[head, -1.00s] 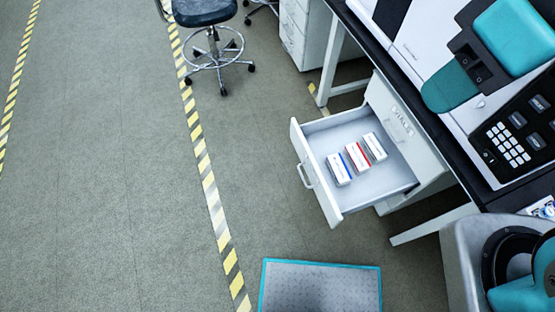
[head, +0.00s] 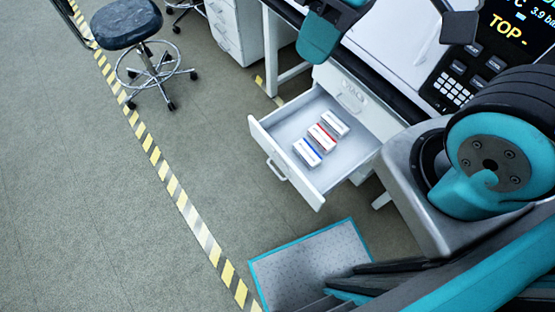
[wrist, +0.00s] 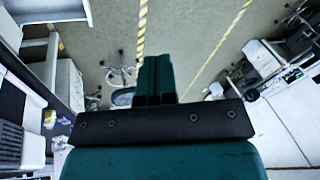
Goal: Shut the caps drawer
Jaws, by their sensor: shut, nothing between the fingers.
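A white drawer (head: 285,168) stands pulled out from the bench in the head view. Its front handle (head: 277,170) faces the lower left. I cannot read a label on its front, so the pictures do not confirm it is the caps drawer. Three small boxes (head: 321,138) lie inside it, with blue, red and grey marks. A closed drawer front (head: 350,92) is above it. My gripper (head: 317,50) is above and behind the open drawer, apart from its front. Its shut, empty fingers show in the wrist view (wrist: 155,75). I cannot make out the open drawer there.
A dark stool (head: 126,25) stands at the upper left. A grey mat with a teal edge (head: 300,265) lies on the floor below the drawer. Bench instruments (head: 455,90) are at the right. The floor left of the drawer is clear, crossed by a striped line (head: 165,175).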

